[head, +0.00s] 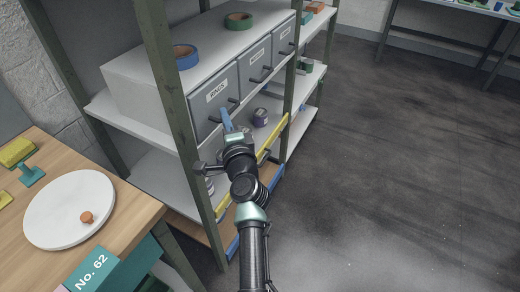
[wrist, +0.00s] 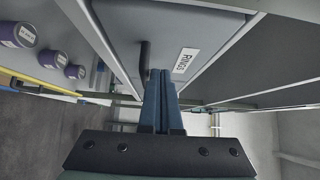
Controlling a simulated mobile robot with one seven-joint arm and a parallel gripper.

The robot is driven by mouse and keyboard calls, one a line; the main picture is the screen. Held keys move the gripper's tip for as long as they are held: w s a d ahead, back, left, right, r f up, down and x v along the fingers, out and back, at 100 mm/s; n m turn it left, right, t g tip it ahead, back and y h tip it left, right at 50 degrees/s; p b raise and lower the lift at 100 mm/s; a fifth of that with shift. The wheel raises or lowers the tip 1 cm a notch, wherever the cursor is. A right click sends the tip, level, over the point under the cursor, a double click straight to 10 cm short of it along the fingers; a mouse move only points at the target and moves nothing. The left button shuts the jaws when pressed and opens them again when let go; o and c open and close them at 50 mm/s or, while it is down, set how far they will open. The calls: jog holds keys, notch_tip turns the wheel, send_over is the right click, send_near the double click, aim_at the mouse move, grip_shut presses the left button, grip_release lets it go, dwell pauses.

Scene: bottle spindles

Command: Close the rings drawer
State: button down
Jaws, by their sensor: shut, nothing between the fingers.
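The rings drawer (head: 204,103) is the leftmost grey drawer in the shelf unit in the head view, with a white "RINGS" label (head: 217,91). Its front also fills the top middle of the wrist view (wrist: 170,30), where the label (wrist: 186,60) and a dark bar handle (wrist: 145,62) show. I cannot tell whether the drawer stands slightly out or is flush. My gripper (head: 226,117) is in front of the drawer's lower part. Its blue fingers (wrist: 160,75) are together and empty, beside the handle and pointing at the drawer front. Contact with the front is unclear.
Two more drawers with handles (head: 258,60) sit to the right. A green rack post (head: 165,75) stands close to the left of my gripper. Purple-lidded jars (head: 260,117) and a yellow shelf edge (head: 272,135) lie below. Open floor (head: 400,180) is on the right.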

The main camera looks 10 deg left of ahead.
jog(key=d+p+v, duration=0.1)
jog(key=v, duration=1)
jog(key=shift+w, duration=0.3)
jog(key=s+d+r+n+t+p, duration=0.1)
jog(key=d+r+n+t+p, duration=0.15)
jog(key=r, duration=0.85)
jog(key=s+d+r+n+t+h+p, duration=0.15)
jog(key=r+n, duration=0.25)
jog(key=r, duration=0.8)
jog(key=d+r+n+t+y+p, duration=0.1)
jog(key=r+n+p, duration=0.15)
jog(key=r, duration=0.85)
jog(key=s+d+r+n+t+h+p, duration=0.1)
jog(key=s+d+r+t+h+p, duration=0.1)
jog(key=s+r, duration=0.5)
jog(key=s+d+r+n+t+h+p, duration=0.2)
jog(key=s+r, duration=0.6)
jog(key=r, duration=0.9)
jog(key=d+t+h, duration=0.2)
jog(key=d+h, duration=0.1)
jog(key=d, duration=0.1)
jog(key=shift+s+n+h, duration=0.2)
jog(key=shift+n+h, duration=0.1)
jog(key=shift+h, duration=0.05)
